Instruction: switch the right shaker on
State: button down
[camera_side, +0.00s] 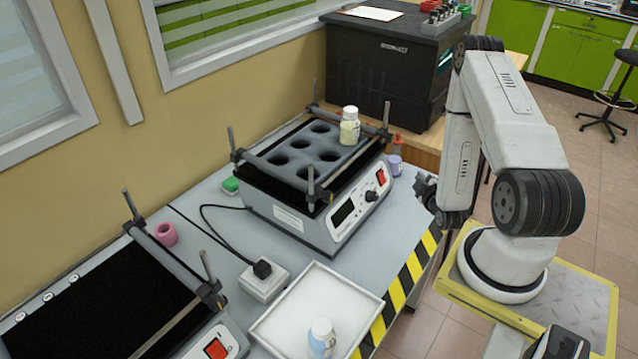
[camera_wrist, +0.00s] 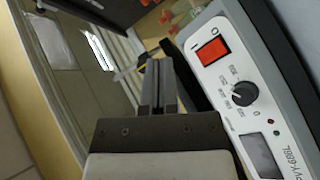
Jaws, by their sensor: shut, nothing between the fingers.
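The right shaker (camera_side: 290,212) stands in the middle of the bench in the side view, with a dark holed tray on top. Its front panel holds a red rocker switch (camera_side: 380,177), a black knob (camera_side: 371,196) and a dark display (camera_side: 344,212). The wrist view also shows the red switch (camera_wrist: 212,51), the knob (camera_wrist: 243,93) and a dark grey display (camera_wrist: 259,153). My gripper (camera_side: 425,190) is shut and empty, in front of the panel and apart from it. In the wrist view my gripper's fingers (camera_wrist: 158,80) lie left of the switch.
A bottle with a white cap (camera_side: 350,127) stands in the shaker's tray. A purple-labelled bottle (camera_side: 395,165) is beside the panel's right end. The left shaker (camera_side: 95,300), a power socket (camera_side: 264,280) and a white tray (camera_side: 280,325) with a bottle (camera_side: 321,340) are nearer the camera.

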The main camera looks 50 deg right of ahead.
aim_at(383, 178)
jog(key=shift+w, duration=0.15)
jog(key=w+f, duration=0.3)
jog(key=w, duration=0.5)
dwell(0.3)
